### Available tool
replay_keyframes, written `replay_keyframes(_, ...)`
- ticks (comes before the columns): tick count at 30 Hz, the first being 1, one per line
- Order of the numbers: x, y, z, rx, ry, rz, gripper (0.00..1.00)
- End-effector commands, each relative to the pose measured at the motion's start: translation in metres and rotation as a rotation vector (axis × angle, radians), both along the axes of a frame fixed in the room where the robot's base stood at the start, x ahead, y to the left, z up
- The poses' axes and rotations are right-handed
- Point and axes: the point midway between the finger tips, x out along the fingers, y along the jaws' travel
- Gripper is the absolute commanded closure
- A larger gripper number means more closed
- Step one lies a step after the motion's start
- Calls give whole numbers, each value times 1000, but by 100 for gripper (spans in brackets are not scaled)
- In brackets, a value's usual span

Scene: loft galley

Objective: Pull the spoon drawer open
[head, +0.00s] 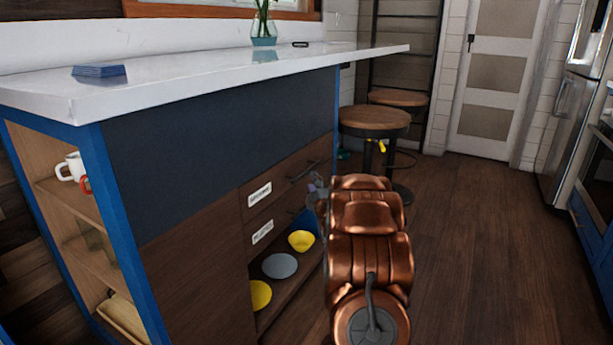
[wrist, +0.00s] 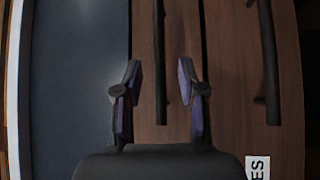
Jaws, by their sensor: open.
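Two wooden drawers, an upper one (head: 280,186) and a lower one (head: 280,222), sit one above the other in the island and look shut. Each has a white label; I cannot read the upper label (head: 259,195). My gripper (wrist: 160,75) is open and empty. The upper drawer's dark bar handle (wrist: 161,40) shows between its fingers, apart from both; depth is unclear. The lower drawer's handle (wrist: 268,60) lies to the right. In the head view my gripper (head: 318,186) is by the drawer fronts, and my arm hides part of them.
An open shelf below the drawers holds a yellow bowl (head: 301,240), a grey plate (head: 279,266) and a yellow plate (head: 260,295). Stools (head: 374,121) stand beyond my arm. The wooden floor (head: 480,250) to the right is clear.

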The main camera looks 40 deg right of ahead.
Motion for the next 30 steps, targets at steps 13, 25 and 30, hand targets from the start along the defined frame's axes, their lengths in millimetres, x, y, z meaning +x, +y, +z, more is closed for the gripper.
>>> replay_keyframes(13, 41, -20, 6, -1, -3, 3, 60)
replay_keyframes(25, 62, -32, 9, 2, 1, 2, 60)
replay_keyframes(30, 63, -33, 9, 3, 2, 2, 60)
